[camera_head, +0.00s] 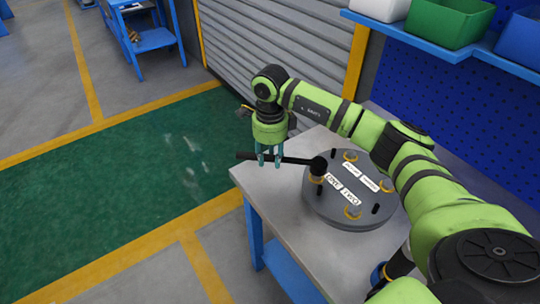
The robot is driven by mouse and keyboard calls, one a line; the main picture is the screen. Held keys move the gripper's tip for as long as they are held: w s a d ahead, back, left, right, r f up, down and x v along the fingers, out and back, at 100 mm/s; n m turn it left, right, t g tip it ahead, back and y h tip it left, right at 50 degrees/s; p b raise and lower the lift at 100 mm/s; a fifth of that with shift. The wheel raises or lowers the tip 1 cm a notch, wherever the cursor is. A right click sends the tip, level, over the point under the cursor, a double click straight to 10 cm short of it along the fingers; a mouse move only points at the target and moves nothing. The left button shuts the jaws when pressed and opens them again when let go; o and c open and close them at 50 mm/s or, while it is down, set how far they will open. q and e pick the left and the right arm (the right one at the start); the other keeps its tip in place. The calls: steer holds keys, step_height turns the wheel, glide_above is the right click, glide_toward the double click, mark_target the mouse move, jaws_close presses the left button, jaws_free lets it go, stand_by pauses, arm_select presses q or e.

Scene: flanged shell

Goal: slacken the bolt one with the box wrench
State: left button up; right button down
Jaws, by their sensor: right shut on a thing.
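My right gripper (269,160) points down and is shut on the handle of the black box wrench (295,160). The wrench lies about level, its free handle end past the table's left edge. Its ring end is over a brass-coloured bolt (316,179) at the left rim of the grey flanged shell (350,216). This bolt is nearest the label "ONE" (334,183); the ring hides its top, so I cannot tell how fully it is seated. Several other bolts, such as one at the front (352,212), stand around the rim. My left gripper is not in view.
The shell sits on a grey workbench (266,187) with blue legs. A blue shelf (430,40) with a green bin (448,22) and a blue bin (520,42) is at the upper right, before a blue pegboard. The green floor to the left is clear.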

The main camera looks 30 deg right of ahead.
steer(key=shift+f+b, duration=1.1)
steer(key=shift+f, duration=0.25)
steer(key=shift+s, duration=0.1)
steer(key=s+a+n+b, duration=0.1)
steer(key=s+n+b, duration=0.3)
steer(key=s+n, duration=0.8)
steer(key=shift+s+f+n+b, duration=0.2)
steer(key=shift+s+n+b, duration=0.15)
steer(key=shift+s, duration=0.45)
stand_by(0.7)
steer(key=shift+a+r, duration=0.1)
stand_by(0.3)
